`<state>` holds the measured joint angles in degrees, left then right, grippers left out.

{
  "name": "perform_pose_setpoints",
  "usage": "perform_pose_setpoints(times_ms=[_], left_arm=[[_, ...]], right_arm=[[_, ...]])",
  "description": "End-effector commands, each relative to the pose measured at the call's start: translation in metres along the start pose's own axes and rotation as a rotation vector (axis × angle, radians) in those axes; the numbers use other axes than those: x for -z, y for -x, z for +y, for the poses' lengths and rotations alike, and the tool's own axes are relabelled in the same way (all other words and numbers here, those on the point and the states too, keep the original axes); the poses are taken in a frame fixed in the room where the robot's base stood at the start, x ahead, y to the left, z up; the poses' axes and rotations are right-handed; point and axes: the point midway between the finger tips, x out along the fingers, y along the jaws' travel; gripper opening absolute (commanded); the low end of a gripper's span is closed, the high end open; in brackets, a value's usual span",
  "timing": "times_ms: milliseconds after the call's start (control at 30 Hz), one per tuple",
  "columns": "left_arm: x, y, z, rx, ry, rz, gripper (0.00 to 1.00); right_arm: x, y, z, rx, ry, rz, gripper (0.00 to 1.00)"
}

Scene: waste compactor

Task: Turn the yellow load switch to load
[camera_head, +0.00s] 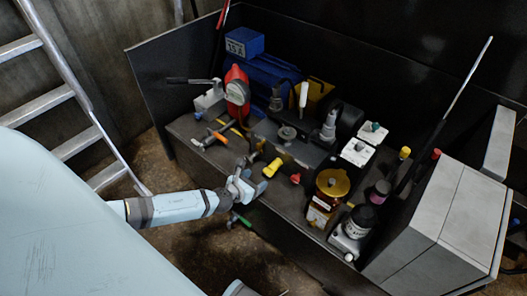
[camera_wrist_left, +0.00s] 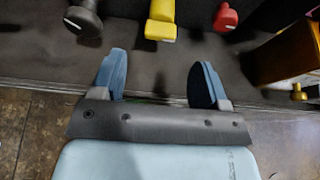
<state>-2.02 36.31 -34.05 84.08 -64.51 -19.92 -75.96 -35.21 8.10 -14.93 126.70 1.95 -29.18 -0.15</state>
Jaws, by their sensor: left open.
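The yellow load switch (camera_head: 273,167) sticks out low at the front of the dark valve block, just right of my left gripper. In the left wrist view the yellow switch (camera_wrist_left: 160,20) is at the top, ahead of and between the fingers, and not touched by them. My left gripper (camera_head: 256,182) is open and empty, at the front edge of the dark shelf. Its blue fingertips (camera_wrist_left: 158,80) are wide apart in the left wrist view. My right gripper is not in view.
A red knob (camera_head: 295,178) sits right of the yellow switch, and also shows in the wrist view (camera_wrist_left: 226,18). An amber jar (camera_head: 328,191) stands further right. An orange-handled lever (camera_head: 214,137) is at the left. A grey cabinet (camera_head: 440,215) closes the right side.

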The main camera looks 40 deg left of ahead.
Motion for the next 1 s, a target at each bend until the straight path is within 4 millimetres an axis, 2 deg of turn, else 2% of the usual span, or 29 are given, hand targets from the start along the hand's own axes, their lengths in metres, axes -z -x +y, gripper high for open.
perform_pose_setpoints(times_ms=[33,100,300,467,1000], left_arm=[[-0.001,0.013,0.000,0.001,-0.001,0.002,0.68],[-0.001,0.027,0.000,0.002,0.000,0.003,0.68],[0.000,0.051,0.000,0.001,0.001,0.001,0.68],[0.000,0.057,0.000,0.001,0.000,0.000,0.68],[0.000,0.056,0.000,0.000,0.001,0.000,0.68]], right_arm=[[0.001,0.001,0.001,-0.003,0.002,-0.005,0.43],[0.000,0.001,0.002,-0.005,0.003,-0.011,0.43],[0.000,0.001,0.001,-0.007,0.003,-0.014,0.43],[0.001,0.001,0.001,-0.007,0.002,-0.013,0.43],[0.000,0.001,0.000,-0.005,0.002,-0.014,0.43]])
